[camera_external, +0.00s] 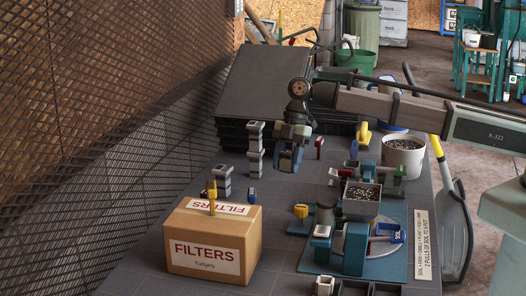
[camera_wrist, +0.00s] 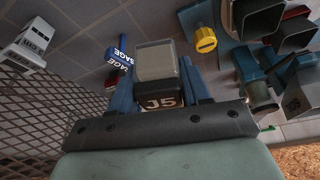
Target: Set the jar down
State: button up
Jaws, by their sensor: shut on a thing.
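My gripper (camera_wrist: 160,88) has two blue fingers shut on the jar. The jar (camera_wrist: 157,60) shows in the wrist view as a small squarish block with a pale grey face, between the fingers. A dark part marked J5 sits just below it; I cannot tell whether it belongs to the jar. In the external view my gripper (camera_external: 289,158) points down over the grey table, behind the cardboard box. The held jar is mostly hidden there by the fingers. Its height above the table is hard to tell.
A blue SAGE tag (camera_wrist: 119,56) and a yellow knob (camera_wrist: 205,40) lie near the jar in the wrist view. The FILTERS box (camera_external: 214,240) stands front left. Stacked grey blocks (camera_external: 255,150) stand left of my gripper. The soil mixer (camera_external: 350,245) stands right, with a white soil pot (camera_external: 403,160) behind.

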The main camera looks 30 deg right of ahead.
jog(key=s+d+f+n+g+h, duration=0.2)
jog(key=d+n, duration=0.4)
jog(key=n, duration=0.1)
jog(key=shift+n, duration=0.3)
jog(key=shift+f, duration=4.8)
jog(key=shift+f, duration=0.65)
jog(key=o, duration=1.1)
jog(key=shift+s+d+f, duration=0.1)
jog(key=shift+c, duration=0.2)
jog(key=shift+r, duration=0.5)
jog(key=v, duration=1.2)
jog(key=shift+r, duration=0.25)
